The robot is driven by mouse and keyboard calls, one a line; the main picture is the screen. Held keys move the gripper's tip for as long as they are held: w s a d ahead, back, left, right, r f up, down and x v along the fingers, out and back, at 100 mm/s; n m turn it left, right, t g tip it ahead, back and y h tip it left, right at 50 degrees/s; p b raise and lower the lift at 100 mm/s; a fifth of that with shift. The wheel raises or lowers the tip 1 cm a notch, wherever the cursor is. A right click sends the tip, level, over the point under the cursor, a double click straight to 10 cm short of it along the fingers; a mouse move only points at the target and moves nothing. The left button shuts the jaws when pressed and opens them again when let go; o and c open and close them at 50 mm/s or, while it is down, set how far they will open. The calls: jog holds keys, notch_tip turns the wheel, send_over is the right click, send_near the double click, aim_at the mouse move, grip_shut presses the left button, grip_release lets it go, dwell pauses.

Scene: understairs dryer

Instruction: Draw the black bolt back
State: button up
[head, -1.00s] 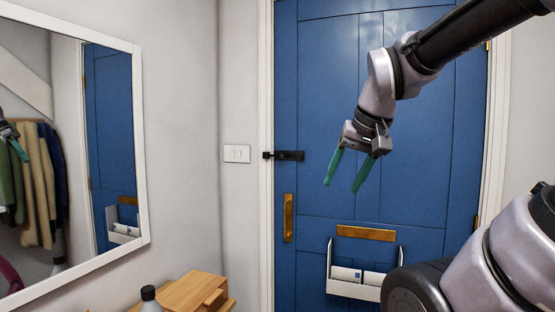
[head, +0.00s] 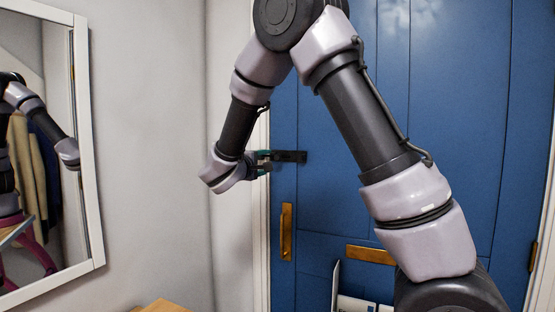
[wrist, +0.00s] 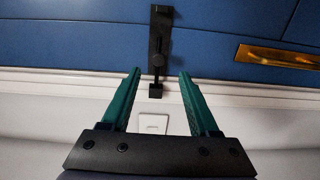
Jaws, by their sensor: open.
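The black bolt (head: 290,156) is fixed to the left edge of the blue door (head: 445,120), and its bar reaches toward the white frame. In the wrist view the bolt (wrist: 159,45) stands upright in the picture, its lower end between the tips of the green fingers. My gripper (head: 265,162) is at the left end of the bolt in the head view. In the wrist view my gripper (wrist: 160,78) is open, one finger on each side of the bolt's end with visible gaps. My own arm hides part of the door.
A brass pull handle (head: 286,232) is below the bolt, and a brass letter plate (head: 370,255) is lower on the door. A mirror (head: 97,150) is on the left wall. A white switch (wrist: 153,123) is beside the frame.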

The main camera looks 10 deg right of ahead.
aim_at(277, 158)
jog(key=x, duration=1)
jog(key=shift+w+a+r, duration=0.1)
jog(key=shift+w+a, duration=0.1)
jog(key=shift+w, duration=0.25)
grip_shut()
jog(key=shift+s+d, duration=0.1)
dwell(0.8)
